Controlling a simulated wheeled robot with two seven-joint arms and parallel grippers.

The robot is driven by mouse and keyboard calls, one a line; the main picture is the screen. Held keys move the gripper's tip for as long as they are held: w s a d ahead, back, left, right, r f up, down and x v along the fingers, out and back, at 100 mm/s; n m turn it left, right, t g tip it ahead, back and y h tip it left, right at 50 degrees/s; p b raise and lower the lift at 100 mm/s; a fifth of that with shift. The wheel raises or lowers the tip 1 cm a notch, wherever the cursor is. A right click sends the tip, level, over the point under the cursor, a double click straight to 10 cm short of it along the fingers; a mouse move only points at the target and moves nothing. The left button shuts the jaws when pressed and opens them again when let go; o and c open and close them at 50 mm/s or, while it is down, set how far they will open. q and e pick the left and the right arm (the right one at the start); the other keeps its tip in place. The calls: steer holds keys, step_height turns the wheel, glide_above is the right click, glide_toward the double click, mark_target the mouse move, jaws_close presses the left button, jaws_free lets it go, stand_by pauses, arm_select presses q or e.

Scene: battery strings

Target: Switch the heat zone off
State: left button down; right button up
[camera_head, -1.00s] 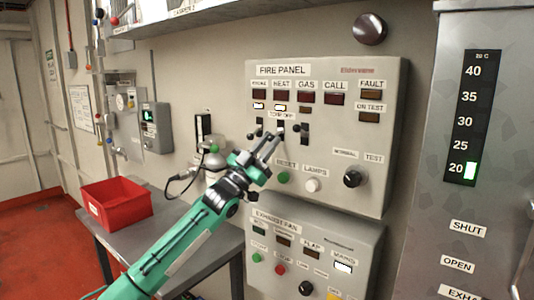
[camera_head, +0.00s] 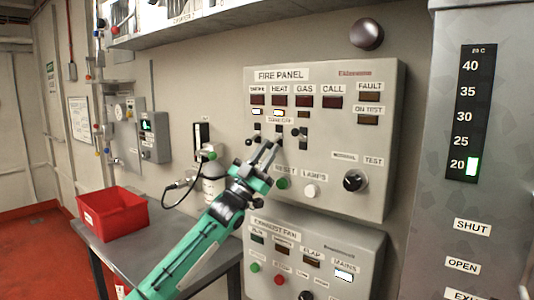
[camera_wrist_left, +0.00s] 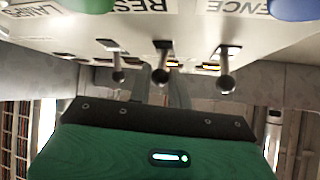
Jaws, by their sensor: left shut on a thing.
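The grey fire panel (camera_head: 340,215) is on the wall, with a column labelled HEAT (camera_head: 280,88). Under it are a dark red window (camera_head: 279,100), a lit small lamp (camera_head: 279,112) and the label ZONE OFF. My left gripper (camera_head: 268,150) is at the heat switch, below that label, with its jaws shut on it; the fingers hide most of the switch. In the left wrist view, upside down, the heat switch (camera_wrist_left: 162,75) is the middle of three levers, between my left gripper's fingers (camera_wrist_left: 165,95). My right gripper is not in view.
The smoke switch (camera_head: 257,130) and the gas switch (camera_head: 303,134) flank the heat switch closely. Below are a green reset button (camera_head: 282,183), a white lamps button (camera_head: 311,191) and a black knob (camera_head: 355,180). A red bin (camera_head: 120,222) stands on the bench at left.

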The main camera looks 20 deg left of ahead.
arm_select(q)
steer(key=shift+f, duration=0.1)
steer(key=c, duration=1.3)
jaws_free()
steer(key=b+v, duration=0.2)
steer(key=v, duration=1.1)
steer(key=shift+s+a+f+b, duration=0.2)
steer(key=shift+f+b, duration=0.05)
steer(key=shift+b, duration=0.15)
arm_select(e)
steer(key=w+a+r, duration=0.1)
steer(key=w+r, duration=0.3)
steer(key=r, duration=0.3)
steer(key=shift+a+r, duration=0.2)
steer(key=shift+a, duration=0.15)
